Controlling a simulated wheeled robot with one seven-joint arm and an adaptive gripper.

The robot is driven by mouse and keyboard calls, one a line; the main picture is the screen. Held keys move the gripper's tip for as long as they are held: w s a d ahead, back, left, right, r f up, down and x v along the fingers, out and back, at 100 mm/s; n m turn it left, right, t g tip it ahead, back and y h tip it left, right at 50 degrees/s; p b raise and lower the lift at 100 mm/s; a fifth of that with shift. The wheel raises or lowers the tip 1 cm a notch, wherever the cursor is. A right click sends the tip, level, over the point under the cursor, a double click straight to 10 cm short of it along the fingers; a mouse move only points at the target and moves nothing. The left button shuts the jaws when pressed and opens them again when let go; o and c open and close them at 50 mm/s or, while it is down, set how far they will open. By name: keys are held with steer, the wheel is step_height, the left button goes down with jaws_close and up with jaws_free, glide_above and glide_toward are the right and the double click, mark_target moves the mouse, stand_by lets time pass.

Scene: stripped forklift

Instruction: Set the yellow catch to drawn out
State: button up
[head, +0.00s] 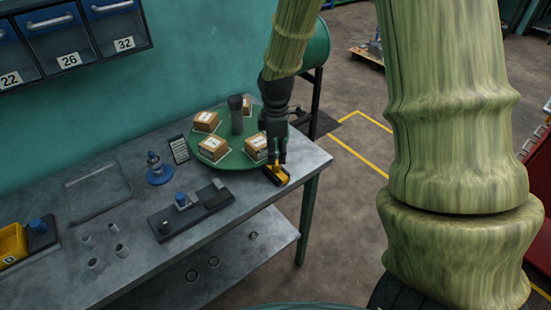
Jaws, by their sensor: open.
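The yellow catch (281,175) is a small yellow piece on a black base near the right end of the grey workbench (135,205). My gripper (277,161) points down right over the catch, its fingertips close to the catch's top. The gripper is open, with nothing visible held. Whether the fingertips touch the catch cannot be told. The fingers partly cover the catch's far side, and how far it is drawn out is too small to tell.
A green round turntable (232,157) with several cartons and a dark post stands just behind and left of the catch. A dark fixture with a blue knob (181,199), a blue stand (159,173) and a yellow bin (12,243) lie farther left.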

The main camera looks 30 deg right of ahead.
mark_target(276, 168)
steer(key=shift+f+p, duration=0.45)
steer(key=shift+f, duration=1.8)
jaws_close()
